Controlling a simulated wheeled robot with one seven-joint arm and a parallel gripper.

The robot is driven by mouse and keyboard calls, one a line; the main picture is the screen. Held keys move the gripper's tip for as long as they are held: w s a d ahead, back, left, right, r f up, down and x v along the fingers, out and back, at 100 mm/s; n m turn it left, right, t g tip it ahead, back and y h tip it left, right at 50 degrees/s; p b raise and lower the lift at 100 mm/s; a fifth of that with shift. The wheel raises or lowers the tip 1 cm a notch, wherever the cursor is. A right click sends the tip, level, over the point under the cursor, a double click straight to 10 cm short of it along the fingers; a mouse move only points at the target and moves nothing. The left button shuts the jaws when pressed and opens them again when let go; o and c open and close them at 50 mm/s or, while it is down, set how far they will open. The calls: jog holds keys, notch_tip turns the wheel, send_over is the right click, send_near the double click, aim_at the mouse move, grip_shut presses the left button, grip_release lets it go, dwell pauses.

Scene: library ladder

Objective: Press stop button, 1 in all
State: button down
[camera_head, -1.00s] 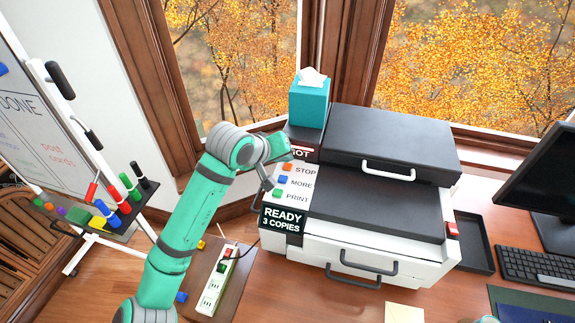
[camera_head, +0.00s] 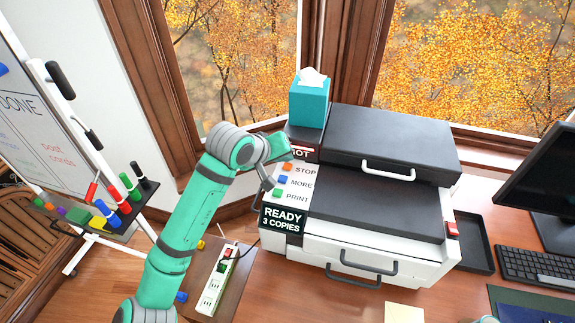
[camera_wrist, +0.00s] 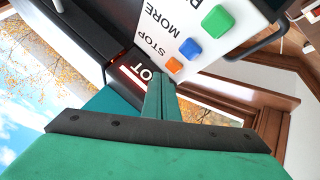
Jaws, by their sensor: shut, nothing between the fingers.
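The orange stop button (camera_head: 287,167) is at the top of the white panel, beside the word STOP. Below it are the blue MORE button (camera_head: 283,180) and the green PRINT button (camera_head: 277,193). In the wrist view the orange button (camera_wrist: 174,65) shows uncovered just right of the fingertips of my gripper (camera_wrist: 161,76). My gripper (camera_head: 268,182) is shut and empty at the panel's left edge in the head view. I cannot tell from these views whether it touches anything. The printer (camera_head: 375,205) carries the panel and a READY 3 COPIES display (camera_head: 282,220).
A teal tissue box (camera_head: 309,103) stands behind the panel, above a dark block with a partly hidden HOT label (camera_head: 301,153). A power strip (camera_head: 218,280) lies left of the printer. A monitor (camera_head: 540,180) and keyboard (camera_head: 537,266) are at the right.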

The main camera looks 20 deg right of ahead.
aim_at(285, 168)
jog(key=shift+f, duration=0.15)
dwell(0.6)
jog(key=shift+f, duration=0.3)
jog(key=shift+f, duration=0.45)
dwell(1.0)
jog(key=shift+r, duration=0.9)
jog(key=shift+r, duration=2.5)
